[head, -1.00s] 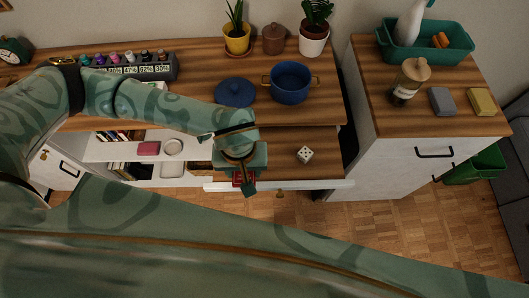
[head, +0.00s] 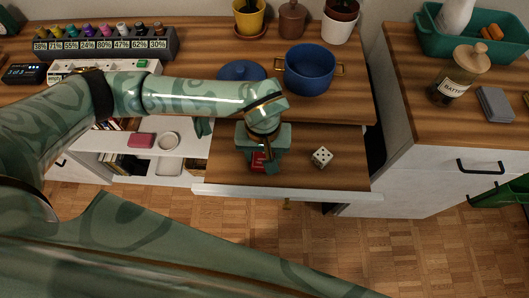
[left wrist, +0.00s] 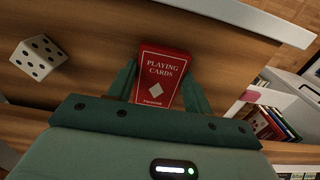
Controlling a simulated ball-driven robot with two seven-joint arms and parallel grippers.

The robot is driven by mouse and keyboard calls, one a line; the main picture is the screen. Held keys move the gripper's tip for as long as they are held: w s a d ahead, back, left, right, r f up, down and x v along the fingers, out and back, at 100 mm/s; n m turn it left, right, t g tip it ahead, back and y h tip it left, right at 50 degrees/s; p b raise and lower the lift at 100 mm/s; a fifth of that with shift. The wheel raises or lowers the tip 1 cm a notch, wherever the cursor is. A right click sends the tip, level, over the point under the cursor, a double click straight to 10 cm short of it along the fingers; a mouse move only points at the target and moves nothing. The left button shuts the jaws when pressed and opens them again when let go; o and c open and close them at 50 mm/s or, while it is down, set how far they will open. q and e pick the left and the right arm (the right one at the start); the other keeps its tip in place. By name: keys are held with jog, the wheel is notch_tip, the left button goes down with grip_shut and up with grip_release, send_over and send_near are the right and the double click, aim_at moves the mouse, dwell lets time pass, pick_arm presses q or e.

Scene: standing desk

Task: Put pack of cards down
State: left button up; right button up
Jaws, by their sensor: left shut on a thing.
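The red pack of playing cards (left wrist: 163,75) is between the fingers of my left gripper (left wrist: 160,88) in the left wrist view. The gripper is shut on it. In the head view the pack (head: 259,161) shows as a small red patch below my left gripper (head: 260,163), over the pulled-out wooden drawer or shelf surface (head: 222,172). The gripper hides part of the pack there. I cannot tell whether the pack touches the wood. My right gripper is not in view.
A white die (head: 321,157) lies on the same wooden surface, right of the pack. A blue pot (head: 309,72) and a blue lid (head: 240,71) are on the desk behind. Wood between pack and die is bare.

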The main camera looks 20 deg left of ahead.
aim_at(263, 158)
pick_arm(q)
jog(key=shift+s+r, duration=0.1)
jog(key=o, duration=1)
notch_tip(263, 158, up, 12)
jog(key=p, duration=0.3)
jog(key=shift+p, duration=0.4)
